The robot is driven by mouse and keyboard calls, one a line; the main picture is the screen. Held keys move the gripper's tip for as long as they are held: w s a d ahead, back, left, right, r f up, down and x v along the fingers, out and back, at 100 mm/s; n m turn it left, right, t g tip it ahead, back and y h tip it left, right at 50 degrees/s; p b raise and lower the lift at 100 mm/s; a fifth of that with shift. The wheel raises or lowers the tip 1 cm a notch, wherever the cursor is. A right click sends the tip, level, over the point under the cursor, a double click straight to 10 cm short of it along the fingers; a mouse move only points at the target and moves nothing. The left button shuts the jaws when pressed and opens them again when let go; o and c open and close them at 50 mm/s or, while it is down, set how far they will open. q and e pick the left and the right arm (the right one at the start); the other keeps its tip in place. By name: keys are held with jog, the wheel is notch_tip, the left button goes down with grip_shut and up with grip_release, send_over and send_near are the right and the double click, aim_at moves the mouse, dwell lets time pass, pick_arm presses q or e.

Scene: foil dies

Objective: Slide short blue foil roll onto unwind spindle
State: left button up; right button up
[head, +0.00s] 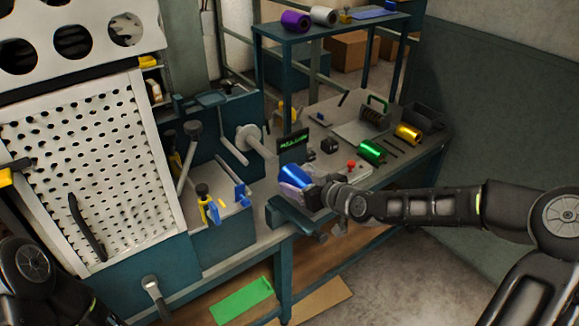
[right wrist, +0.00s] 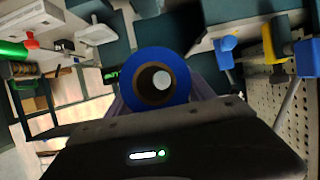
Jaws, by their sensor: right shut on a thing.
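The short blue foil roll (head: 295,175) is held in my right gripper (head: 299,188), above the front part of the bench. In the right wrist view the blue roll (right wrist: 182,72) shows end-on, with a brown core and an open bore. A pale round shape shows through the bore; I cannot tell for certain what it is. The likely unwind spindle, a grey flange with a short shaft (head: 249,138), stands to the left of and behind the roll. The roll looks apart from it. My left gripper is not in view; part of my left arm shows at the lower left.
Green (head: 371,151) and gold (head: 408,133) rolls lie on the bench at right. Purple (head: 296,21) and white (head: 323,15) rolls lie on the upper shelf. A small dark display (head: 293,146) stands close behind the blue roll. Blue and yellow clamps (head: 209,205) are at left.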

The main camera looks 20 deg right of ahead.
aim_at(289, 174)
jog(key=shift+s+r, duration=0.15)
jog(key=shift+s, duration=0.1)
jog(key=shift+w, duration=0.1)
jog(key=shift+w+a+f+b, duration=0.2)
jog(key=shift+w+b, duration=0.2)
jog(key=shift+b, duration=0.25)
jog(key=shift+w+a+b, duration=0.25)
jog(key=shift+w+b, duration=0.45)
jog(key=shift+w, duration=0.05)
jog(key=shift+w+a+b, duration=0.2)
jog(key=shift+w+b, duration=0.25)
jog(key=shift+w, duration=0.05)
jog(key=shift+w+a+b, duration=0.2)
jog(key=shift+w+b, duration=0.2)
jog(key=shift+w, duration=0.1)
jog(key=shift+w+a+r, duration=0.2)
jog(key=shift+w, duration=0.3)
jog(key=shift+b, duration=1.15)
